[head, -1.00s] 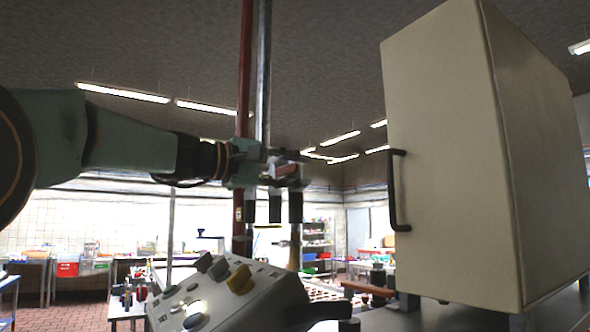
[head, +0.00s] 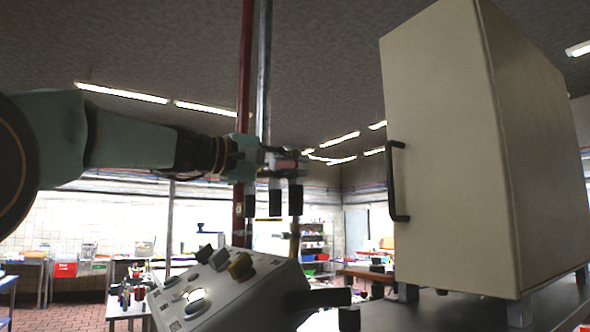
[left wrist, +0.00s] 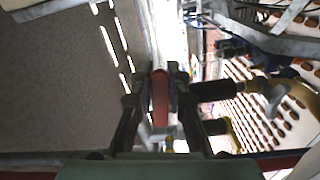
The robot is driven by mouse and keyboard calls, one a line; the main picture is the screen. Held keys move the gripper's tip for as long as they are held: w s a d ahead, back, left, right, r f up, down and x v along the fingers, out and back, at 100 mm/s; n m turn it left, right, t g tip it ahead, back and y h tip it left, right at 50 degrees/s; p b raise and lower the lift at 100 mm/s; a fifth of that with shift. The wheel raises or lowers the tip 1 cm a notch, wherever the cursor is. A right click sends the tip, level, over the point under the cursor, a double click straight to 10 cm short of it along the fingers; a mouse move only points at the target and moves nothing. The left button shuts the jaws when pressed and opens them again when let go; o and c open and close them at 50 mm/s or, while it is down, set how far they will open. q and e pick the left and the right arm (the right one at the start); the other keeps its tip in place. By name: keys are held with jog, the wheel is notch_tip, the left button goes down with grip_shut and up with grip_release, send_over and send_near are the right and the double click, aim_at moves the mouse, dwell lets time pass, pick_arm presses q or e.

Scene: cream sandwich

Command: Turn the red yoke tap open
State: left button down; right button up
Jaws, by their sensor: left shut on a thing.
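The red tap handle (left wrist: 160,100) stands upright in the middle of the left wrist view, between the two dark fingers. A small red part of the tap (head: 288,163) also shows in the head view, beside the grey vertical pipe. My left gripper (head: 276,166) reaches in from the left, level with that part. In the left wrist view my left gripper (left wrist: 160,80) is shut on the red handle, one finger on each side. Two dark cylinders (left wrist: 213,90) lie right of the handle. My right gripper shows in neither view.
A red pipe (head: 243,70) and a grey pipe (head: 264,70) rise behind the gripper. A sloped console (head: 245,292) with several knobs sits below. A beige cabinet (head: 445,170) with a black handle (head: 397,180) stands at the right, with open air between it and the gripper.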

pick_arm(q)
jog(key=m+b, duration=0.1)
jog(key=f+m+b, duration=0.1)
jog(key=m, duration=0.1)
jog(key=shift+w+a, duration=0.15)
jog(key=shift+a, duration=0.15)
jog(key=shift+w+a+f+m+b, duration=0.1)
jog(key=shift+f+m+b, duration=0.1)
jog(key=shift+m+b, duration=0.55)
jog(key=shift+m, duration=0.25)
jog(key=shift+w, duration=0.1)
jog(key=c, duration=1.6)
grip_release()
jog(key=shift+w, duration=0.1)
jog(key=shift+o, duration=0.9)
jog(key=shift+a+f, duration=0.1)
jog(key=shift+o, duration=0.7)
jog(key=shift+a+f, duration=0.1)
jog(key=shift+a, duration=0.1)
jog(key=shift+d, duration=0.25)
